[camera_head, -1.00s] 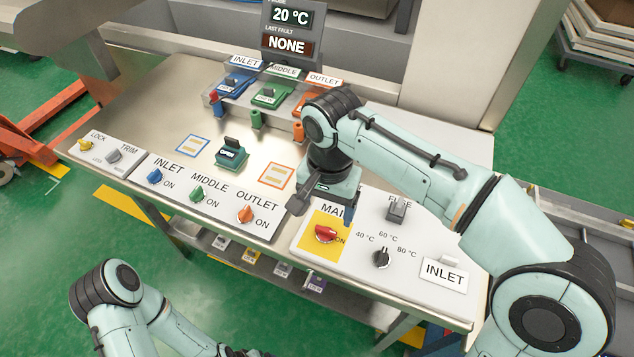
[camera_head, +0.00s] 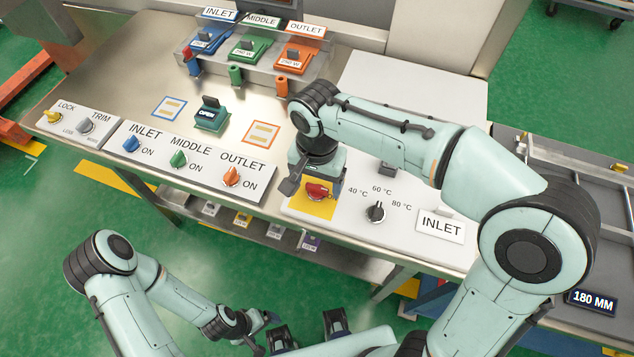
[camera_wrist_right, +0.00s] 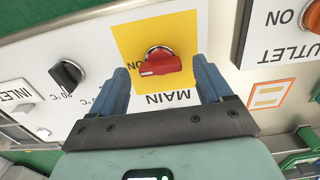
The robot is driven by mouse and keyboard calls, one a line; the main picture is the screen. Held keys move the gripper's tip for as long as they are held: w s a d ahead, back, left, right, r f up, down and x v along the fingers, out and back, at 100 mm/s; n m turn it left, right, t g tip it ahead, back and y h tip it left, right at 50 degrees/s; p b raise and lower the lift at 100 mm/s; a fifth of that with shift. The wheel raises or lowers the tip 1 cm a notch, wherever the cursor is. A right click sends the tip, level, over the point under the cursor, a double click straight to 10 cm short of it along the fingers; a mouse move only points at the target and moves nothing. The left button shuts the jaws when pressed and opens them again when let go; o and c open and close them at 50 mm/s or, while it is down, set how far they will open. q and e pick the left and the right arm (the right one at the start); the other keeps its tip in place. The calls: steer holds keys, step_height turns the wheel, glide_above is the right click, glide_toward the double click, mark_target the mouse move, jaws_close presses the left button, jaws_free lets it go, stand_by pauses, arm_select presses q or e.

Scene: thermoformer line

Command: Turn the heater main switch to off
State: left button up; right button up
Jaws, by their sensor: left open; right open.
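The heater main switch is a red knob (camera_head: 317,190) on a yellow plate (camera_head: 298,206), on the right-hand panel. In the right wrist view the knob (camera_wrist_right: 160,62) sits between my right gripper's fingers (camera_wrist_right: 161,72). Its bar lies crosswise in that view, towards the partly hidden ON mark. The blue fingers are open, one on each side, with visible gaps to the knob. In the head view my right gripper (camera_head: 312,184) is over the plate and hides the MAIN label. My left gripper (camera_head: 308,329) is open and empty at the bottom, in front of the table.
A black temperature knob (camera_head: 376,212) and an INLET sign (camera_head: 440,226) are right of the switch. The OUTLET knob (camera_head: 231,176) and other zone knobs are to the left. A green OPEN block (camera_head: 211,114) stands behind them.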

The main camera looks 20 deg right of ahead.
arm_select(q)
steer(key=shift+f, duration=0.1)
arm_select(e)
steer(key=shift+f, duration=0.55)
steer(key=c, duration=1.1)
steer(key=shift+o, duration=0.3)
